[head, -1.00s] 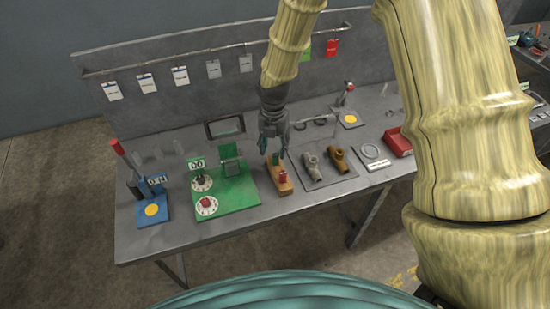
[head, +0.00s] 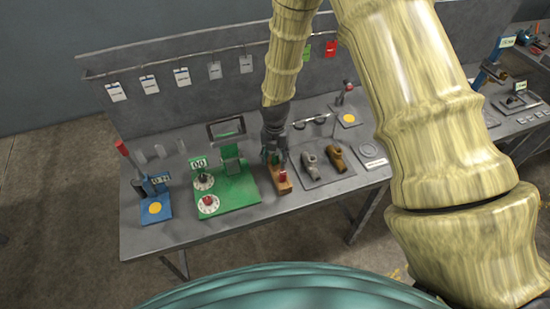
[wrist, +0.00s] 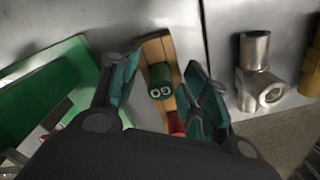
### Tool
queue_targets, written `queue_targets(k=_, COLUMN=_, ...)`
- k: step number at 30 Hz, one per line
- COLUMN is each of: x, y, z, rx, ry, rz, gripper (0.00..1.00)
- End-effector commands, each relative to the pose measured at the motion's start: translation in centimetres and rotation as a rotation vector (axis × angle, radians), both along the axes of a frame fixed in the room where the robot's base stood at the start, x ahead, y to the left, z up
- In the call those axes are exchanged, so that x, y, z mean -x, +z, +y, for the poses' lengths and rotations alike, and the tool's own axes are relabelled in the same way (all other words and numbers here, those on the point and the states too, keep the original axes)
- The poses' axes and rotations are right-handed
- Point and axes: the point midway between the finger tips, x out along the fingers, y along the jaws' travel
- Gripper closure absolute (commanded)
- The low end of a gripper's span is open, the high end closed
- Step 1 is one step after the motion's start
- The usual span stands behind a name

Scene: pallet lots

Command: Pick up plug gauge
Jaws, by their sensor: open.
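A wooden block (head: 284,187) with a green piece and a red piece on it stands on the bench. In the wrist view the green piece (wrist: 160,82), marked GO, sits on the wooden block (wrist: 155,48); these look like the plug gauge and its stand. The red piece (wrist: 177,124) is partly hidden by my gripper; it also shows in the head view (head: 283,174). My gripper (wrist: 158,78) is open, pointing down, its teal fingers on either side of the green piece. I cannot tell whether they touch it. In the head view my gripper (head: 274,155) partly hides the green piece.
A green fixture plate (head: 232,194) with dials is close to the left of the block. A grey pipe fitting (head: 311,162) and a brown one (head: 337,158) lie on a mat to the right. A blue stand (head: 154,204) is at the far left.

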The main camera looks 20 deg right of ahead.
Motion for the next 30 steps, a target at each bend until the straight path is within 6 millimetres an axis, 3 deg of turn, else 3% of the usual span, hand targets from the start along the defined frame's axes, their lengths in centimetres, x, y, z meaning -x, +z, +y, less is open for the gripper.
queue_targets(k=6, x=0.01, y=-0.04, z=0.0, rx=0.0, ry=0.0, rz=0.0, gripper=0.56)
queue_targets(k=12, x=0.02, y=-0.03, z=-0.01, rx=0.0, ry=0.0, rz=0.0, gripper=0.92)
queue_targets(k=14, x=0.01, y=-0.02, z=0.0, rx=0.0, ry=0.0, rz=0.0, gripper=1.0)
queue_targets(k=30, x=0.0, y=0.87, z=-0.01, rx=0.0, ry=0.002, rz=0.0, gripper=1.0)
